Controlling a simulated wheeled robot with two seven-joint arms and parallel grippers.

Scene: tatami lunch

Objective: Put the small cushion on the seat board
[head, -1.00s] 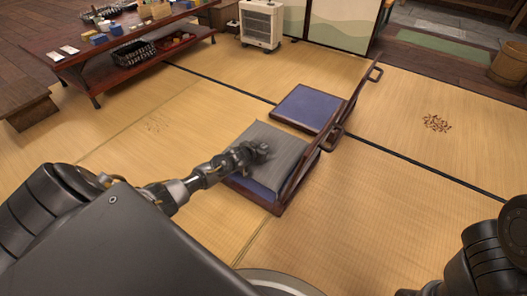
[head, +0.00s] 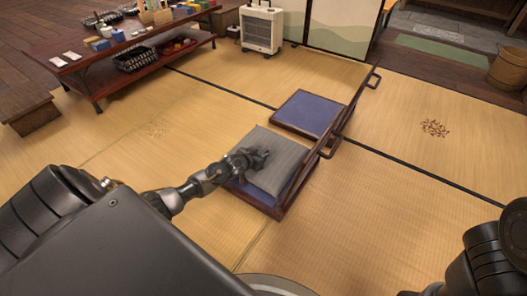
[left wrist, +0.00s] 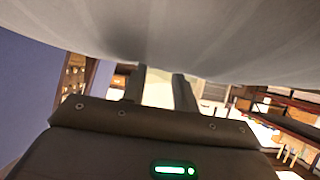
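The small grey cushion (head: 283,165) lies on the nearer seat board (head: 262,205), which is blue with a dark wood rim. Blue shows along the front and right of the cushion. My left gripper (head: 262,157) is at the cushion's left part, its fingers spread apart. In the left wrist view the cushion (left wrist: 180,35) fills the top and hides the fingertips. The two fingers (left wrist: 160,85) stand apart with light between them. Whether they still touch the cushion cannot be told. My right gripper is not in view; only part of my right arm shows at lower right.
The nearer chair's tilted backrest (head: 300,180) rises at the board's right edge. A second blue seat (head: 308,113) stands just behind. A low dark table (head: 130,40) with dishes and baskets is at the upper left, a white heater (head: 262,28) at the back. Open tatami lies right and front.

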